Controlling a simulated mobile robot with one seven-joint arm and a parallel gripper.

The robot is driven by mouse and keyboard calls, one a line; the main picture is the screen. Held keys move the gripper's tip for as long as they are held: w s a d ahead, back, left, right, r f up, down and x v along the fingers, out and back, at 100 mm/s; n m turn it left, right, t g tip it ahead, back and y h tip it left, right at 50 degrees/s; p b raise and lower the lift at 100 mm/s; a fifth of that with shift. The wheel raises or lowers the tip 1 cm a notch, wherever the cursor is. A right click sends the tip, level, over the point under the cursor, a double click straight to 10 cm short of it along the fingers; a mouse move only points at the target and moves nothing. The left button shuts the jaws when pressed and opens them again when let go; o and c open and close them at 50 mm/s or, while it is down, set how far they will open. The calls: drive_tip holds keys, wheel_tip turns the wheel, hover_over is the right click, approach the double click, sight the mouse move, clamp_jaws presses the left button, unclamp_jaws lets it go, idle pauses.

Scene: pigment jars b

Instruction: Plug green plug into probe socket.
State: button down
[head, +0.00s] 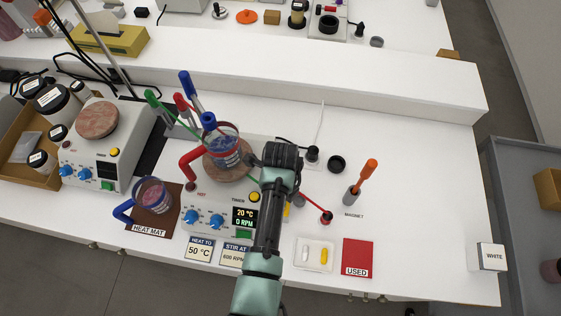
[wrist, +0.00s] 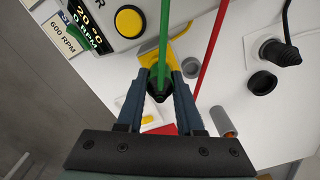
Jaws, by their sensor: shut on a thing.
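My gripper (wrist: 160,82) is shut on the green plug (wrist: 158,90), seen in the wrist view with its green lead (wrist: 164,40) running up between the fingers. The plug's lower end looks dark. In the head view my own arm hides the fingers and plug; a short piece of green lead (head: 253,181) shows beside it. The gripper is just right of the front panel of the middle hotplate stirrer (head: 218,216), whose display reads 20 °C and 0 RPM. I cannot make out the probe socket in either view.
A red lead ends in a red plug (head: 326,217) on the bench right of my arm. A black ring (head: 336,163) and an orange-handled magnet tool (head: 366,176) stand farther right. The bench's right part is mostly clear.

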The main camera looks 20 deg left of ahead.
drive_tip(key=shift+f, duration=0.25)
drive_tip(key=shift+c, duration=2.3)
unclamp_jaws()
drive_tip(key=shift+r, duration=0.1)
wheel_tip(320, 180, up, 13)
drive_tip(key=b, duration=0.1)
drive_tip(key=shift+b, duration=0.35)
